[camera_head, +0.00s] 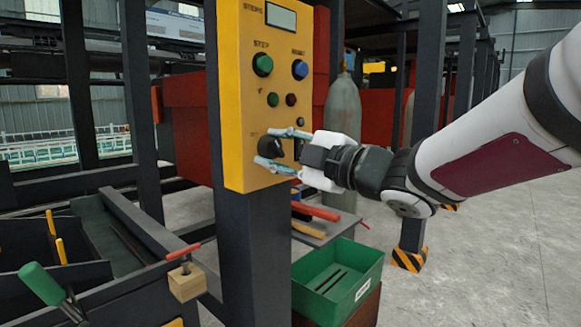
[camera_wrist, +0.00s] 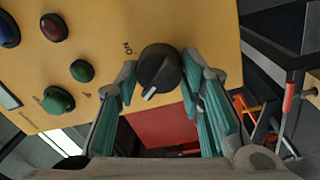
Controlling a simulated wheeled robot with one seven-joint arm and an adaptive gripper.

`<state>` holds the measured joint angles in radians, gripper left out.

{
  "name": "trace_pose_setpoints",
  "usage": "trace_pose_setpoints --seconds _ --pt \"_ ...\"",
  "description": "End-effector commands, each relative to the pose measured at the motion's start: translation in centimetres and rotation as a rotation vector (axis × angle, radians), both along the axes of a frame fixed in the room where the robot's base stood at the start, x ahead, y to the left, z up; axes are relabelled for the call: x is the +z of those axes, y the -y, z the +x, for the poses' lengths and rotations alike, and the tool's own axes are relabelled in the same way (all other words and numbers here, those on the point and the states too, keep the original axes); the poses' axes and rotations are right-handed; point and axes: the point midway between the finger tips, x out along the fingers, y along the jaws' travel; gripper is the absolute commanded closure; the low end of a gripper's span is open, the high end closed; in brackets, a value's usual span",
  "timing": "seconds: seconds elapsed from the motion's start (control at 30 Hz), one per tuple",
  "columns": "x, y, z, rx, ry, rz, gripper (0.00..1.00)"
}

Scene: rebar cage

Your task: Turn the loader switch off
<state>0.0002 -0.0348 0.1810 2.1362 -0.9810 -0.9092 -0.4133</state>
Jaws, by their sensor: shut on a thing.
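The loader switch is a black round knob (camera_head: 271,147) low on the yellow control panel (camera_head: 238,85). It also shows in the wrist view (camera_wrist: 160,66), with a white mark at its lower-left edge. An "ON" label (camera_wrist: 127,47) is printed at the knob's upper left, and the white mark does not point at it. My gripper (camera_head: 263,148) reaches the panel from the right, one finger above the knob and one below. In the wrist view my gripper (camera_wrist: 162,78) has its teal-padded fingers closed on both sides of the knob. An "OFF" label is not readable.
Above the knob are a green button (camera_head: 263,64), a blue button (camera_head: 300,69), smaller green and red buttons, and a display (camera_head: 281,16). A green bin (camera_head: 337,280) stands below right. A tool bench (camera_head: 150,225) is at lower left. Open floor lies right.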

Motion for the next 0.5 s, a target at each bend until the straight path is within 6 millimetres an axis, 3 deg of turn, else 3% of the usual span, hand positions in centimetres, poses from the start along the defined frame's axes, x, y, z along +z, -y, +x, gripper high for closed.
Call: trace_pose_setpoints --seconds 0.5 --pt "-0.23 -0.07 -0.04 0.003 0.129 -0.105 0.93"
